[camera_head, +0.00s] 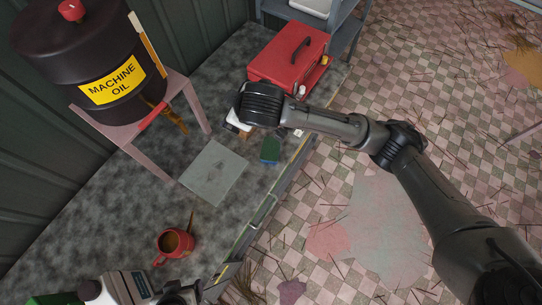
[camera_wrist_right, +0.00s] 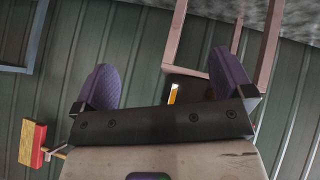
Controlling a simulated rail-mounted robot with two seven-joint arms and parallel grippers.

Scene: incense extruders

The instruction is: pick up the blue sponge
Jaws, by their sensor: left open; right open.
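A small block with a dark green top and a blue side (camera_head: 270,150), which looks like the sponge, lies on the grey bench (camera_head: 225,226) near its front edge. It is right of a flat grey sheet (camera_head: 214,172). My right arm reaches in from the right, its wrist above and just beyond the block. In the right wrist view my right gripper (camera_wrist_right: 164,80) is open, with purple fingers wide apart and nothing held between them. The sponge does not show there. My left gripper (camera_head: 193,292) is low at the bottom edge, well away from the block, partly cut off.
A red toolbox (camera_head: 288,60) stands at the back of the bench. A black machine oil drum (camera_head: 100,75) sits on a pink stand (camera_head: 195,105). A red mug (camera_head: 174,245) stands near my left gripper. Small items partly hidden by my right wrist lie beside the block.

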